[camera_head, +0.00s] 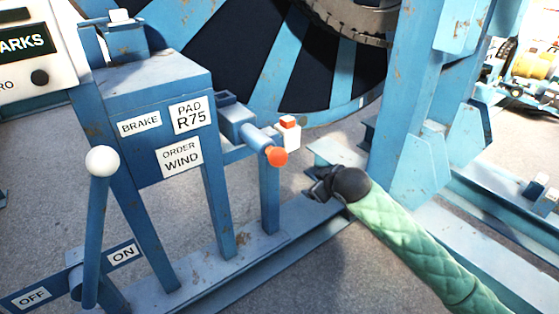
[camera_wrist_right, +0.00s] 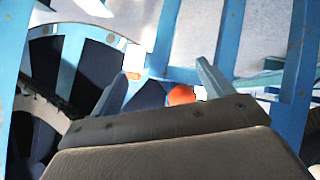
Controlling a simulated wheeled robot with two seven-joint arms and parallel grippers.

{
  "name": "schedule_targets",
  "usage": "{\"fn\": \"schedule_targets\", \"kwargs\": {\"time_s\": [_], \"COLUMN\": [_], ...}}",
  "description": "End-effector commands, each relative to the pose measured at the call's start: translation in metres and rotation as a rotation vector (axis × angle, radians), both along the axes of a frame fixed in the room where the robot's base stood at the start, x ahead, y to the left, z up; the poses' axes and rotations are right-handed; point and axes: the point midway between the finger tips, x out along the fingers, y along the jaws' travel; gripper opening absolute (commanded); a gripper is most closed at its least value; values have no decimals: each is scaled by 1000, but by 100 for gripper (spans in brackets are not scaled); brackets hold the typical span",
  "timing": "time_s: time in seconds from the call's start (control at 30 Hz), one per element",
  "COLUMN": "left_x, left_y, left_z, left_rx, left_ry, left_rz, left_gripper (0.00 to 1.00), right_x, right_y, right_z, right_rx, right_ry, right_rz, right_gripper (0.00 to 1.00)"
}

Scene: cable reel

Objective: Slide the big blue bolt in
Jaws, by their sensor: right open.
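The big blue bolt (camera_head: 256,138) lies in a blue housing on the side of the brake stand. Its orange knob (camera_head: 277,156) faces outward, towards my right gripper. My right gripper (camera_head: 318,184) is open and empty, to the right of the knob and a little lower, apart from it. In the right wrist view the orange knob (camera_wrist_right: 181,95) shows beyond the gripper body, between the two spread fingers (camera_wrist_right: 168,68). The gripper body hides the knob's lower part there. My left gripper is not in view.
A white block with an orange top (camera_head: 291,135) stands just behind the knob. The brake stand (camera_head: 150,95) and a white-knobbed lever (camera_head: 102,161) are at left. The big reel (camera_head: 340,65) and a blue upright (camera_head: 405,100) stand behind. A base rail (camera_head: 235,265) runs below.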

Motion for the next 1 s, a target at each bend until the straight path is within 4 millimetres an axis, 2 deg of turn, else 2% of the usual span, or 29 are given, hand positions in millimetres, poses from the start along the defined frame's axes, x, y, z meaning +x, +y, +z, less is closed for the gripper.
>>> {"fn": "schedule_targets", "kwargs": {"time_s": [0.03, 0.17, 0.3, 0.43, 0.57, 0.7, 0.83, 1.0], "left_x": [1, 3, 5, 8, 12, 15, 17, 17], "left_y": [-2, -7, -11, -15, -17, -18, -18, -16], "left_z": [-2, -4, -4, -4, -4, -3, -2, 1], "left_rx": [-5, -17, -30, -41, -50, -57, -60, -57], "left_ry": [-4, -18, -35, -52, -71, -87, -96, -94], "left_rz": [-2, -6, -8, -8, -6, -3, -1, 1], "left_gripper": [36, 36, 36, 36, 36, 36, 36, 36], "right_x": [12, 27, 32, 36, 44, 45, 44, 49], "right_y": [1, 12, 26, 44, 53, 60, 61, 67], "right_z": [-3, -17, -42, -49, -33, -6, 9, 14], "right_rx": [20, 115, 256, 437, 631, 796, 871, 899], "right_ry": [-13, -23, -13, -23, -67, -123, -161, -162], "right_rz": [26, 88, 142, 178, 199, 224, 239, 237], "right_gripper": [80, 80, 80, 80, 80, 80, 80, 80]}}
